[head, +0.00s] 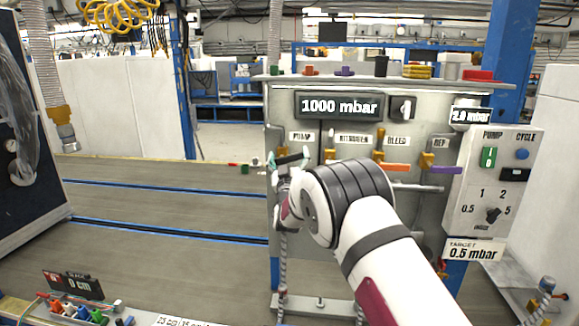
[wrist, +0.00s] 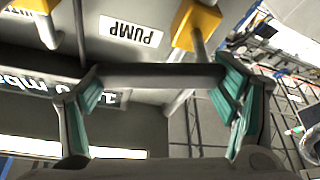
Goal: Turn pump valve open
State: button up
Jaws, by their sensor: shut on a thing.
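The pump valve's black handle (head: 292,158) sticks out sideways below the PUMP label (head: 301,136) on the grey panel. In the wrist view the handle (wrist: 155,75) is a dark bar that spans from one finger to the other, lying across the picture. My gripper (head: 284,164) is at this handle, and its teal pads (wrist: 230,92) are shut on the bar's two ends. A yellow valve body (wrist: 197,24) shows beside the PUMP label in the wrist view. My white arm hides the lower middle of the panel.
Close to the right are the orange bleed handle (head: 396,167) and the purple handle (head: 446,170). The pressure display (head: 340,105) reads 1000 mbar. A control box (head: 490,185) stands at the right. The grey table (head: 150,215) at the left is mostly clear.

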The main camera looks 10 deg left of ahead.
aim_at(276, 159)
jog(key=n, duration=0.1)
jog(key=n+y, duration=0.1)
jog(key=r+n+y, duration=0.1)
jog(key=n, duration=0.1)
jog(key=shift+a+g, duration=0.35)
jog(key=shift+g, duration=0.05)
jog(key=n, duration=0.2)
jog(key=n+g+y, duration=0.1)
jog(key=n, duration=0.1)
jog(key=a+n+y+b, duration=0.1)
jog(key=shift+a+r+n+g, duration=0.1)
jog(key=shift+r+n+g, duration=0.3)
jog(key=n, duration=0.1)
jog(key=a+n+g, duration=0.1)
jog(key=n, duration=0.1)
jog(key=shift+w+a+n+g+y+b, duration=0.15)
jog(key=shift+a+n+g, duration=0.2)
jog(key=shift+n, duration=0.7)
jog(key=shift+s+a+n+g+y+b, duration=0.15)
jog(key=shift+n+g, duration=0.3)
jog(key=shift+n, duration=0.6)
jog(key=shift+w+a, duration=0.1)
jog(key=shift+a, duration=0.05)
jog(key=o, duration=1.7)
jog(key=shift+f, duration=0.1)
jog(key=v, duration=1.2)
